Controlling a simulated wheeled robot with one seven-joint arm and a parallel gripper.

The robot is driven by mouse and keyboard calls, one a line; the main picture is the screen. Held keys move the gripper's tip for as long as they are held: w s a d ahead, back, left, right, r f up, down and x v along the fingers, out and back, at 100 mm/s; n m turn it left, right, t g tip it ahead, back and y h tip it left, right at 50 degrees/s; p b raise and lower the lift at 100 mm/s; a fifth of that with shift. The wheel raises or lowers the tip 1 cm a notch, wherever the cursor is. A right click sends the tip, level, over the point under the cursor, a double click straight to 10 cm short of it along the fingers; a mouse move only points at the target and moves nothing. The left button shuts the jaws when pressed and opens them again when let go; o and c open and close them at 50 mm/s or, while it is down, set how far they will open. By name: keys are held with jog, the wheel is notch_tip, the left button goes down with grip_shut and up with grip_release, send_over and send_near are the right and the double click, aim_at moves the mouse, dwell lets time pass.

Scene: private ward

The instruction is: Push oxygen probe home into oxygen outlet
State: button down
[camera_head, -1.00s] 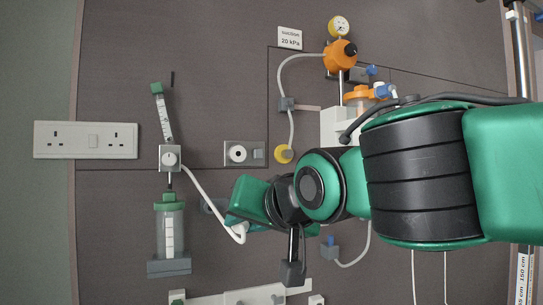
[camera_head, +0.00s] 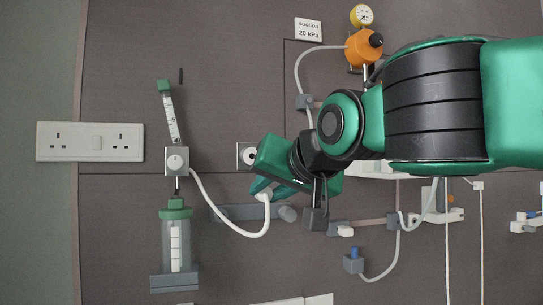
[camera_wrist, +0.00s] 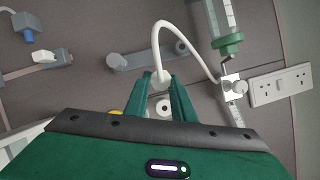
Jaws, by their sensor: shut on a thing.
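The oxygen outlet (camera_head: 244,155) is a pale wall plate with a round, dark-centred socket, partly hidden behind my arm in the head view. In the wrist view the round outlet (camera_wrist: 163,108) shows between my fingers. My gripper (camera_head: 264,190) is shut on the oxygen probe (camera_wrist: 160,79), at the end of a white hose. In the head view the gripper is just below and right of the outlet. The probe's front end is hard to make out, and I cannot tell whether it touches the outlet. The hose (camera_head: 240,234) loops to the flowmeter (camera_head: 177,161).
A humidifier bottle (camera_head: 175,240) hangs below the flowmeter. A grey holder bar (camera_head: 235,212) lies just under my gripper. A double power socket (camera_head: 89,142) is at the left. An orange suction regulator (camera_head: 363,48) and clipped tubing are at the right.

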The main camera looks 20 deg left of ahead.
jog(key=r, duration=0.7)
jog(key=shift+w+r, duration=0.25)
jog(key=w+a, duration=0.2)
jog(key=w, duration=0.2)
jog(key=shift+w+a, duration=0.35)
jog(key=shift+a, duration=0.05)
dwell(1.0)
jog(key=shift+w+a, duration=0.6)
jog(key=shift+w, duration=0.2)
dwell(0.6)
jog(key=shift+w+a+r, duration=0.1)
jog(key=shift+w+a, duration=0.3)
jog(key=shift+w, duration=0.25)
